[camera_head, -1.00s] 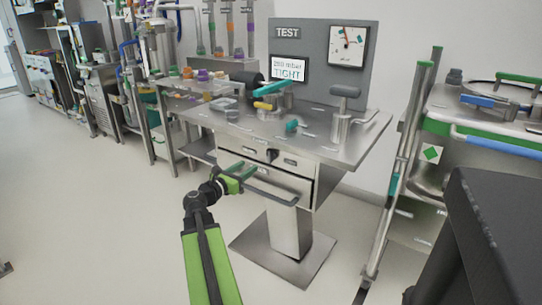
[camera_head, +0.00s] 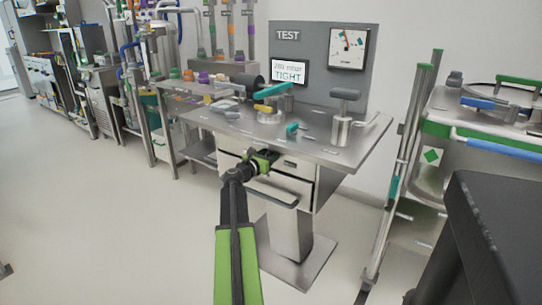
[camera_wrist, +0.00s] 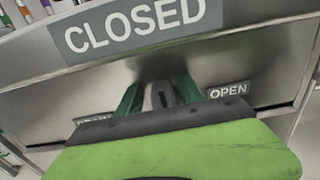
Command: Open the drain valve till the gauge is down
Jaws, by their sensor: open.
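The gauge (camera_head: 348,46) is a white dial at the upper right of the grey TEST panel; its exact reading is too small to tell. My gripper (camera_head: 265,156) is at the front edge of the steel table, in front of the drawer unit. In the wrist view its green fingers (camera_wrist: 160,93) are open, with a grey lever-like part (camera_wrist: 156,94), probably the drain valve's handle, between them. I cannot tell whether they touch it. A CLOSED label (camera_wrist: 138,25) lies above it and an OPEN label (camera_wrist: 228,91) to its right. Another label (camera_wrist: 93,120) is mostly hidden by my gripper.
The steel table (camera_head: 340,155) holds a teal-handled clamp (camera_head: 272,90), a small teal valve (camera_head: 292,129) and a hand pump (camera_head: 343,115). A screen (camera_head: 289,72) reads TIGHT. A drawer handle (camera_head: 272,192) sticks out below my gripper. A steel cart (camera_head: 440,130) stands right.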

